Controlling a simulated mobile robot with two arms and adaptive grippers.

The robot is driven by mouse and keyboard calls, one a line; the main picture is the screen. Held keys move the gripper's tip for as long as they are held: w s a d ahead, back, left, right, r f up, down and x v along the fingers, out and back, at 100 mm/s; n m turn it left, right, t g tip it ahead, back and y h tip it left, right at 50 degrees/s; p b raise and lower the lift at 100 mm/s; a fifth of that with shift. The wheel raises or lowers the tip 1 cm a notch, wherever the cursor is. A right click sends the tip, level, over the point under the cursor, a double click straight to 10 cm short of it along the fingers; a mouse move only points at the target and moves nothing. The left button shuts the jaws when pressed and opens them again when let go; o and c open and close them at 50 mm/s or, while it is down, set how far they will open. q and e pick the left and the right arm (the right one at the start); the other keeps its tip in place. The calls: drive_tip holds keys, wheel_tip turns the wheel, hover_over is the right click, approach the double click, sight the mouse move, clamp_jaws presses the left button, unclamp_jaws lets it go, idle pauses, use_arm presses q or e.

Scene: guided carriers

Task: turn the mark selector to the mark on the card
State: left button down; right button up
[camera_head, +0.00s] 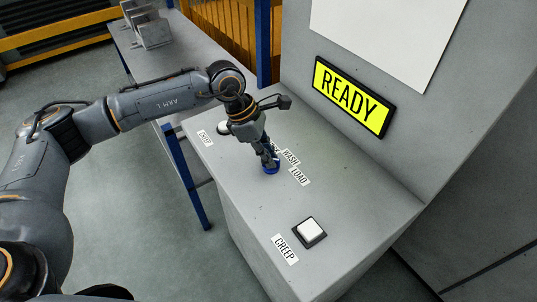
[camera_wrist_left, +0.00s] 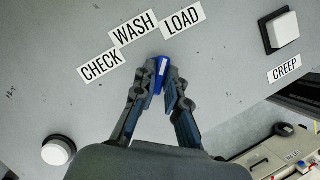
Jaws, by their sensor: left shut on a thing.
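The mark selector is a small blue knob (camera_head: 270,168) on the grey console top (camera_head: 345,185); in the left wrist view the knob (camera_wrist_left: 161,72) shows between the fingers. Labels CHECK (camera_wrist_left: 101,65), WASH (camera_wrist_left: 134,29) and LOAD (camera_wrist_left: 183,18) fan around its far side. My left gripper (camera_head: 269,160) reaches down from above and is shut on the knob, with a finger on either side (camera_wrist_left: 160,82). The fingers hide part of the knob, and I cannot tell which label it points at. No card with a readable mark shows. My right gripper is not in view.
A yellow READY sign (camera_head: 350,96) is on the console's upright panel, below a blank-looking white sheet (camera_head: 385,35). A square white button (camera_head: 310,230) sits by the CREEP label (camera_head: 285,249). A round white button (camera_wrist_left: 58,150) is on the other side. A grey bench (camera_head: 180,60) adjoins the console.

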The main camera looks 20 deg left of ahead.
use_arm(q)
drive_tip(key=n+b, duration=0.1)
drive_tip(key=n+t+b, duration=0.1)
drive_tip(key=n+b, duration=0.2)
drive_tip(key=b, duration=0.1)
drive_tip(key=shift+s+f+n+t, duration=0.15)
drive_tip(key=shift+f+n+t, duration=0.1)
drive_tip(key=shift+n+t, duration=0.15)
drive_tip(key=shift+d+r+n+t+y+b, duration=0.1)
drive_tip(key=shift+n+t+y+b, duration=0.25)
drive_tip(key=shift+n+b, duration=0.6)
drive_tip(key=shift+r+n+t+y+b, duration=0.15)
drive_tip(key=shift+n+y+b, duration=0.3)
drive_tip(key=shift+n+b, duration=0.45)
drive_tip(key=c, duration=1.4)
unclamp_jaws()
drive_tip(key=shift+r, duration=0.1)
drive_tip(key=v, duration=1.2)
drive_tip(key=shift+s, duration=0.1)
